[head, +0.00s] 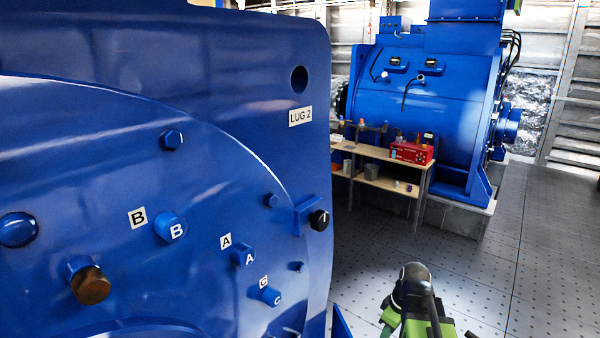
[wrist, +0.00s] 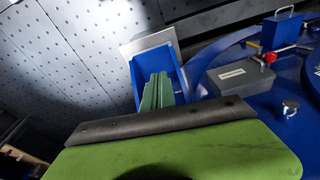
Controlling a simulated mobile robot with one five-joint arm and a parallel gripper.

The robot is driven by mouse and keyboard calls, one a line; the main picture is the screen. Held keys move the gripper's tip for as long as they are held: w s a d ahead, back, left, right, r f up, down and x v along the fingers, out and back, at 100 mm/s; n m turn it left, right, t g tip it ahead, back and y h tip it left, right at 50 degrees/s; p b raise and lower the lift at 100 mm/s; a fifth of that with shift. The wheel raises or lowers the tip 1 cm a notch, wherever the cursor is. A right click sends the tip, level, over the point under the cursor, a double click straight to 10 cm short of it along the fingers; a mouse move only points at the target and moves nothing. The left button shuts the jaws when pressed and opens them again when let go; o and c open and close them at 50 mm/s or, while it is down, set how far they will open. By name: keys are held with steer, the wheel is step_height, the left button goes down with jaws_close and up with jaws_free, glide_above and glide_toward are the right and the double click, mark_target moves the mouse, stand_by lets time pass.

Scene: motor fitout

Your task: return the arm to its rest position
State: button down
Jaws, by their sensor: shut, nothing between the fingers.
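In the wrist view my gripper (wrist: 158,92) shows as two green fingers close together, shut and empty. A dark bar and a broad green plate of my own arm fill the lower part of that view. The fingers lie in front of an open blue bracket or box with a pale panel (wrist: 146,43) behind it, and I cannot tell whether they touch it. In the head view, a green and black part of my arm shows at the bottom, right of the near blue motor (head: 230,80). The fingertips cannot be made out there.
A wooden bench (head: 385,155) with a red case (head: 412,152) stands before a second blue motor (head: 430,85). The grey floor (head: 530,240) at right is clear. The wrist view shows a grey box (wrist: 240,77), a red-handled tool (wrist: 270,57) and a blue box (wrist: 280,28) on a blue surface.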

steer(key=s+a+m, duration=0.2)
steer(key=a+m, duration=0.2)
steer(key=a, duration=0.1)
steer(key=s+a+m+g+h, duration=0.1)
steer(key=s+a+m, duration=0.1)
steer(key=a+m, duration=0.2)
steer(key=shift+s+a+f+m+h, duration=0.15)
steer(key=shift+s+a+m+h, duration=0.2)
steer(key=shift+a+m, duration=0.1)
stand_by(1.7)
